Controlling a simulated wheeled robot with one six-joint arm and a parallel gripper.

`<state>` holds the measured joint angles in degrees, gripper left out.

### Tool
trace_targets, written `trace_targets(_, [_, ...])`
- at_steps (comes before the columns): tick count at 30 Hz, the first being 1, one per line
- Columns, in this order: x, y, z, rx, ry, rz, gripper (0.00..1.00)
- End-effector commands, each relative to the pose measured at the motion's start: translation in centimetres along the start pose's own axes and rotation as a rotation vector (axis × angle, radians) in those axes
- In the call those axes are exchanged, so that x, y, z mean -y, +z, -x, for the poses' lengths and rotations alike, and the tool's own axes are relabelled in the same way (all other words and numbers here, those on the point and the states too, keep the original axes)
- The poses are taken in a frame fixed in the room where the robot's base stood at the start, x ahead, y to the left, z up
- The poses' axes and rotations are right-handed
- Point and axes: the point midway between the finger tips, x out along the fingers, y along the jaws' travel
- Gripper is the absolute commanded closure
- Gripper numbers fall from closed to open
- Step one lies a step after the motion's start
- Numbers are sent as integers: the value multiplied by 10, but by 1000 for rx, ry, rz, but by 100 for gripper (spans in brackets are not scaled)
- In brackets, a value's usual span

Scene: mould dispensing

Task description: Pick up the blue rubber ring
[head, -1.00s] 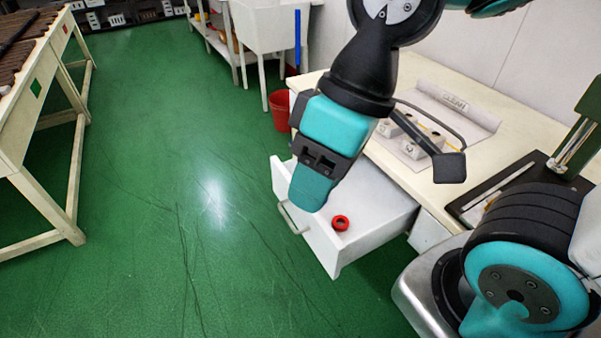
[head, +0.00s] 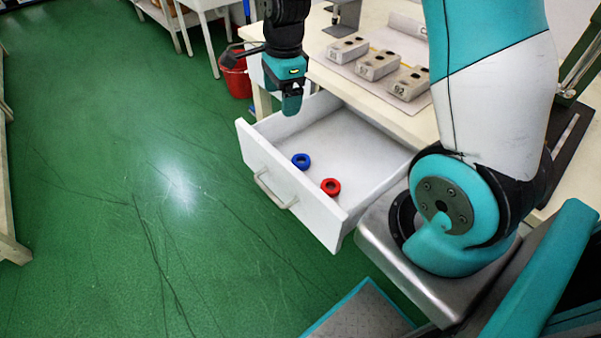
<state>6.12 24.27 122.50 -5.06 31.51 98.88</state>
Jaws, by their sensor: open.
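The blue rubber ring (head: 301,160) lies flat on the floor of the open white drawer (head: 375,160), near its front panel. A red ring (head: 331,187) lies beside it, a little nearer to me and to the right, with a small gap between them. My gripper (head: 291,110) points down above the far left part of the drawer, beyond the blue ring and apart from it. It is open, with nothing seen between its fingers. The fingers are seen nearly edge-on, so the gap between them is hidden.
The drawer's walls and its front with a handle (head: 272,190) stand around the rings. Several grey numbered blocks (head: 378,65) sit on the worktop above. A red bucket (head: 237,78) stands on the floor behind the drawer. The green floor at left is clear.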

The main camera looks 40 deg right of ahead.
Motion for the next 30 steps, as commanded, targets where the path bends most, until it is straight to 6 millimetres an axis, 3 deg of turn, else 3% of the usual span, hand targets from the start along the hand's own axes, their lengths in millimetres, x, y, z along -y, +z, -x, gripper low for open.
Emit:
trace_targets(1, [9,-17,-28,-22,8,-145,14])
trace_targets(3, [18,-35,-46,-48,6,-311,14])
trace_targets(9, [28,-58,-74,-81,0,-530,14])
trace_targets(24, [25,-66,-174,-82,2,-538,14])
trace_targets(30, [25,-67,-189,-81,-1,-537,14])
